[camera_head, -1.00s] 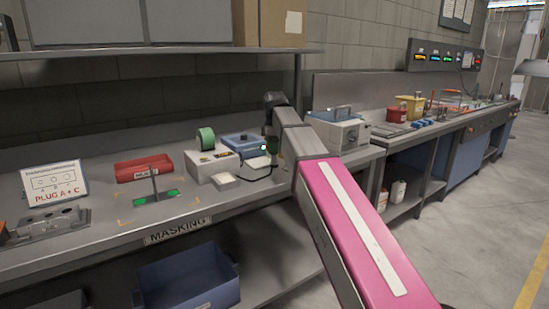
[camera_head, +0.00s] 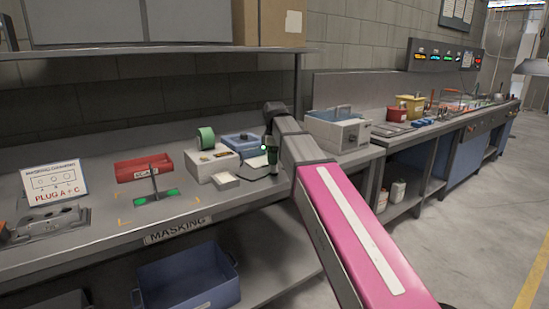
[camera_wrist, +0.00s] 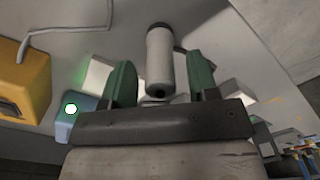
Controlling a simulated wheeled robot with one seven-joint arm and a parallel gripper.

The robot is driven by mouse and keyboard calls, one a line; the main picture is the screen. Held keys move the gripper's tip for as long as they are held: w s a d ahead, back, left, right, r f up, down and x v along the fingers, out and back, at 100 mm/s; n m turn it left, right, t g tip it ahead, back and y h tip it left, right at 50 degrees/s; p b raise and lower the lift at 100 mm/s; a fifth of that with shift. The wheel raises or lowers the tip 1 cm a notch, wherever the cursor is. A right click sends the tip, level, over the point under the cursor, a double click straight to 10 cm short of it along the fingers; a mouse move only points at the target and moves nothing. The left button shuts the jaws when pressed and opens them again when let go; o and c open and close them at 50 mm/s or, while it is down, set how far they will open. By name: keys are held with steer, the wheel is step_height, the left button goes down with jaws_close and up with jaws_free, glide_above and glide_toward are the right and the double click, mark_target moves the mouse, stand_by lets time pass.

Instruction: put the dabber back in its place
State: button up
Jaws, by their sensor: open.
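My gripper (camera_head: 272,158) is over the bench beside the blue-topped box in the head view. In the wrist view its two green fingers (camera_wrist: 161,78) stand apart. A pale grey cylinder with a dark hole in its near end (camera_wrist: 160,55), which may be the dabber, lies in line with the gap between the fingers. Gaps show on both sides, and I see no finger closed on it. In the head view I cannot make out this cylinder clearly beside the gripper. The dabber's place cannot be told for sure.
A red tray (camera_head: 143,167), a fixture with green pads (camera_head: 158,194), a white box with a green tape roll (camera_head: 206,138) and a blue box (camera_head: 241,142) stand nearby. A white bath unit (camera_head: 338,134) is to the right. Corner marks frame the front bench.

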steer(key=shift+r, duration=0.15)
step_height(320, 180, up, 12)
stand_by(0.5)
stand_by(1.8)
